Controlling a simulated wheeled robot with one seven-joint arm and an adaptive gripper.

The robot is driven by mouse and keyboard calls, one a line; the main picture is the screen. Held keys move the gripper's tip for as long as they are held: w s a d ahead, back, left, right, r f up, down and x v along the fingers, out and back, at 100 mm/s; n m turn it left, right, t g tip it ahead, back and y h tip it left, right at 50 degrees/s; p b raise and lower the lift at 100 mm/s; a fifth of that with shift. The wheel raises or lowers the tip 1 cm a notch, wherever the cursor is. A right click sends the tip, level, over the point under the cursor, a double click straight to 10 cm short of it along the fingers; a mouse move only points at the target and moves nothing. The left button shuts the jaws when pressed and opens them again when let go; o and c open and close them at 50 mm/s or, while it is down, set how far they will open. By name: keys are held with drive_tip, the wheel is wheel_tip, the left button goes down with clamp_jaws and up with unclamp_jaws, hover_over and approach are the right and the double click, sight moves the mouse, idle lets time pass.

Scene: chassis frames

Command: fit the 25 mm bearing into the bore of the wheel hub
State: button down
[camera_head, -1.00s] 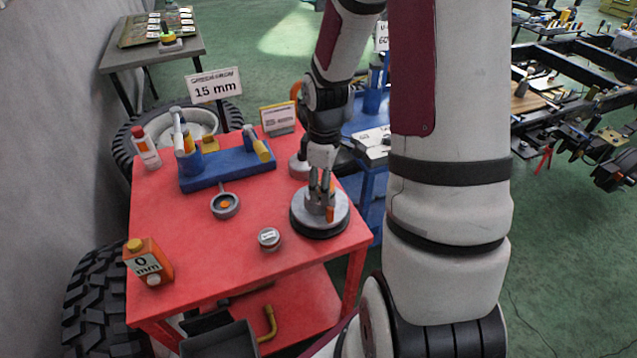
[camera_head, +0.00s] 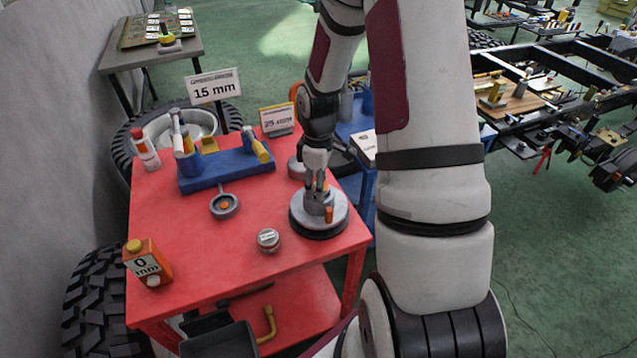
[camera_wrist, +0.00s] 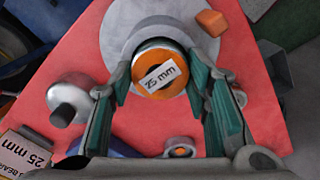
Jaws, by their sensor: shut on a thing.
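The 25 mm bearing (camera_wrist: 152,52) is a silver ring with an orange face and a "25 mm" label in the wrist view. My gripper (camera_wrist: 160,84) is shut on it, one green-padded finger on each side. The grey round wheel hub (camera_head: 303,217) stands on the red table's right side, with an orange block (camera_head: 329,214) on its flange. In the head view my gripper (camera_head: 316,188) points down over the hub's middle. The bearing is over the hub's raised collar in the wrist view. The fingers hide the bore, and I cannot tell whether the bearing is inside it.
A 25 mm sign (camera_head: 278,119) stands behind. Table in front is mostly clear.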

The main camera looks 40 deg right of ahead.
drive_tip(key=c, duration=0.9)
unclamp_jaws()
drive_tip(key=shift+o, duration=0.2)
wheel_tip(320, 180, up, 12)
drive_tip(key=s+a+r+m+t+h, duration=0.1)
drive_tip(key=s+a+r+m, duration=0.15)
drive_tip(key=a+r, duration=0.35)
drive_tip(key=s+a+r+m+t, duration=0.1)
drive_tip(key=s+a+r, duration=0.3)
drive_tip(key=r, duration=0.3)
drive_tip(key=s+a+r+m+t+y, duration=0.1)
drive_tip(key=s+a+r+m+t, duration=0.2)
drive_tip(key=s, duration=0.8)
drive_tip(key=shift+a+r, duration=1)
drive_tip(key=shift+a, duration=1.4)
drive_tip(key=shift+s+m, duration=0.1)
drive_tip(key=shift+m, duration=0.15)
